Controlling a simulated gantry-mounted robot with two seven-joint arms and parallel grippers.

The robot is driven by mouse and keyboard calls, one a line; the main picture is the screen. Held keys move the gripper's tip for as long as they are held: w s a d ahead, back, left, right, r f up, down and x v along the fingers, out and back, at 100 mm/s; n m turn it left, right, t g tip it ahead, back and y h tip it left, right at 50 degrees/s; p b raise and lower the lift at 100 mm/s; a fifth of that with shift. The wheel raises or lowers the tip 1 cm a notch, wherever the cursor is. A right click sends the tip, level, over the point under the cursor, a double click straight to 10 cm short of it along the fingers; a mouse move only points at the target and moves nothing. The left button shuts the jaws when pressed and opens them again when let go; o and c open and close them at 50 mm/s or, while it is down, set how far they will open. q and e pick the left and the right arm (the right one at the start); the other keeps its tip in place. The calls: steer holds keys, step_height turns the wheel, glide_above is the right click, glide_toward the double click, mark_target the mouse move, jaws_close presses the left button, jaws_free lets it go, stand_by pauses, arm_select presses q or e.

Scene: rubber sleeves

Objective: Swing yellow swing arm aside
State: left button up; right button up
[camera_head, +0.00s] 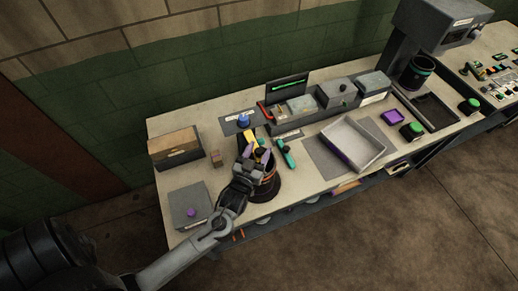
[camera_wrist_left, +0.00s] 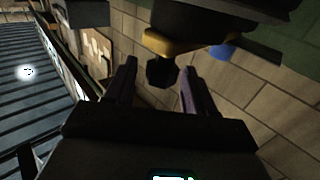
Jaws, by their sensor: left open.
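The yellow swing arm (camera_head: 249,136) shows in the head view just behind my left gripper, above a dark round stand (camera_head: 266,190). My left gripper (camera_head: 254,154) is open at the swing arm, its purple fingers apart. In the left wrist view, the yellow part (camera_wrist_left: 185,42) lies ahead of the fingers. A dark knob (camera_wrist_left: 161,72) hangs below it, between the fingertips of my left gripper (camera_wrist_left: 158,78). I cannot tell whether the fingers touch the knob. The gripper hides much of the stand. My right gripper is not in view.
A teal-handled tool (camera_head: 286,154) lies just right of the stand. A grey tray (camera_head: 352,145) is farther right. A blue button (camera_head: 243,118) is behind.

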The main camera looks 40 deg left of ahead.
arm_select(q)
steer(key=shift+w+a, duration=0.1)
steer(key=shift+w, duration=0.15)
steer(key=shift+c, duration=0.4)
jaws_close()
steer(key=shift+s, duration=0.1)
